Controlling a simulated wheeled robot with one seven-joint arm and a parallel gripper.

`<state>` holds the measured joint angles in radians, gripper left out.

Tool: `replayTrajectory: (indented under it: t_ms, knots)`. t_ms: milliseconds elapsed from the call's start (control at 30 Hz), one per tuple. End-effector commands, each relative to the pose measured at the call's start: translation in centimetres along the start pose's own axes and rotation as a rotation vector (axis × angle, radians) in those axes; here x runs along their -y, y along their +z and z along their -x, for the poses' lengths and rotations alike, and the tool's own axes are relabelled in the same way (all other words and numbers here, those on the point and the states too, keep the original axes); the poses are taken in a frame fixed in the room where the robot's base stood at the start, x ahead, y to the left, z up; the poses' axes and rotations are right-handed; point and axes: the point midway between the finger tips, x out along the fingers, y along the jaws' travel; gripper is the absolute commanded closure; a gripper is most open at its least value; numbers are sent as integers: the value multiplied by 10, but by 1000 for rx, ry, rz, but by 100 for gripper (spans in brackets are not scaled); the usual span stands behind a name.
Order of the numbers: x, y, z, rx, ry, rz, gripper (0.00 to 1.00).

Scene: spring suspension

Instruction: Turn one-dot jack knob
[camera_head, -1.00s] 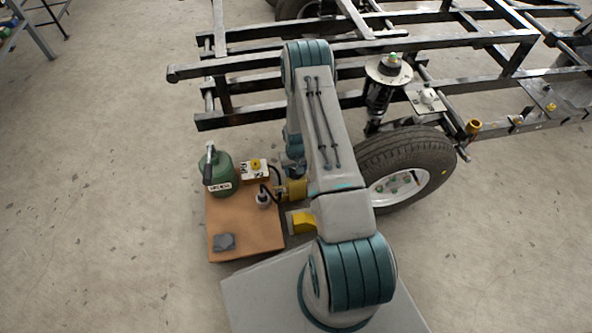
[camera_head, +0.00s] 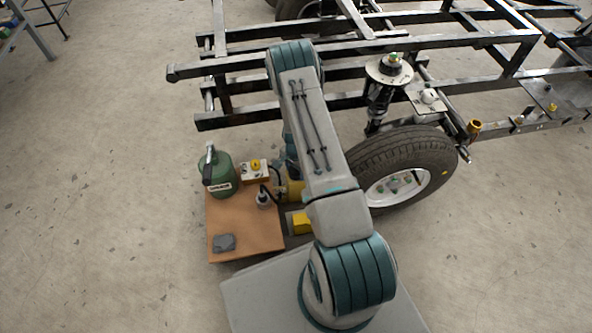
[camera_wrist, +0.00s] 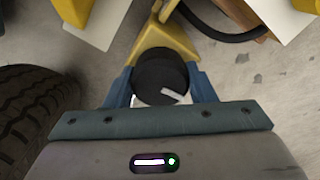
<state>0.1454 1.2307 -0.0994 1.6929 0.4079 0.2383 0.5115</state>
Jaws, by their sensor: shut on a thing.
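A round black knob (camera_wrist: 158,72) with a white pointer line sits between the blue fingers of my gripper (camera_wrist: 162,84) in the wrist view. My gripper is shut on it. The pointer line slants at the knob's lower right. A yellow jack part (camera_wrist: 164,38) rises just beyond the knob. In the head view, a yellow jack body (camera_head: 294,190) shows partly behind my arm; the knob and my fingertips are hidden there. I cannot make out any dot mark on the jack.
A tyre (camera_head: 405,150) stands close to the right of my arm, under a black frame (camera_head: 440,42). At left, a brown board (camera_head: 240,232) carries a green canister (camera_head: 216,175), a small box with a yellow button (camera_head: 255,168) and a grey lump. A dark hose (camera_wrist: 225,36) curves near the jack.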

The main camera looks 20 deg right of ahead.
Motion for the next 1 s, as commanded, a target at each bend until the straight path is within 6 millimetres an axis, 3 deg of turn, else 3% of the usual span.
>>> replayTrajectory:
  t_ms: [400, 1000]
  knots:
    - [0, 0, 0, 1, 1, -226, 73]
    - [0, 0, 0, 1, 1, -270, 73]
